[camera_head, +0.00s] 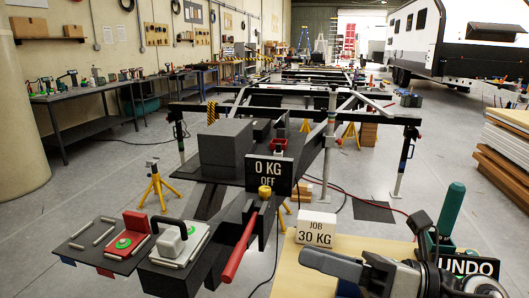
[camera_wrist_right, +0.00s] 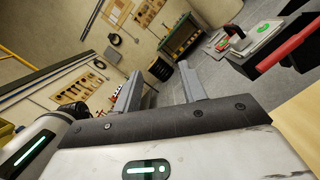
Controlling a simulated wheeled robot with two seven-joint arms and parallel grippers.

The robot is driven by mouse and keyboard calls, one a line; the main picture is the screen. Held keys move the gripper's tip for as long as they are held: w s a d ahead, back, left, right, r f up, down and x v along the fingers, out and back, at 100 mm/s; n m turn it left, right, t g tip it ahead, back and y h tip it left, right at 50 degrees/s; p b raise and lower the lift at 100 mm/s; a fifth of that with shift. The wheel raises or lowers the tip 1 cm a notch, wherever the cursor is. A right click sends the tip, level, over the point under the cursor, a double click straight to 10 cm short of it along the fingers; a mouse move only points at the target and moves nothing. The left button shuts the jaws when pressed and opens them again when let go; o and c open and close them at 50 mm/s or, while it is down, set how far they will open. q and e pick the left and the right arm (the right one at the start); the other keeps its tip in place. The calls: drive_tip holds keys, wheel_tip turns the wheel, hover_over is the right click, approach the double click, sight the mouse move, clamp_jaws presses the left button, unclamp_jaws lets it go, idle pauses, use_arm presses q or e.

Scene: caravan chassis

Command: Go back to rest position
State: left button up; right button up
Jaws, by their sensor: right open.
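My right gripper (camera_head: 305,257) comes in from the lower right of the head view, over the tan board beside the white "JOB 30 KG" sign (camera_head: 316,229). In the right wrist view its two fingers (camera_wrist_right: 163,88) stand apart with nothing between them. It touches no object that I can make out. My left gripper is in neither view.
Plates with green buttons (camera_head: 123,243) are at left. A green-handled tool (camera_head: 451,210) and "UNDO" sign (camera_head: 467,266) stand close to my right arm.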

drive_tip(key=w+d+m+t+h, duration=0.4)
drive_tip(key=m+t, duration=0.3)
drive_tip(key=m, duration=0.4)
drive_tip(key=w+d+m+t+h, duration=0.1)
drive_tip(key=d+m+t+h, duration=0.45)
drive_tip(key=m, duration=0.65)
drive_tip(key=d+f+m+g+h, duration=0.3)
drive_tip(key=d+f+m+h, duration=0.1)
drive_tip(key=f+m+h, duration=0.55)
drive_tip(key=s+f+m+g+y, duration=0.1)
drive_tip(key=s+f+m+g, duration=1)
drive_tip(key=s+f, duration=0.85)
drive_tip(key=w+a+f+n+t+y, duration=0.3)
drive_tip(key=w+a+t, duration=0.2)
drive_tip(key=a, duration=0.1)
drive_tip(key=shift+w+a+f, duration=0.25)
drive_tip(key=shift+w+a, duration=0.15)
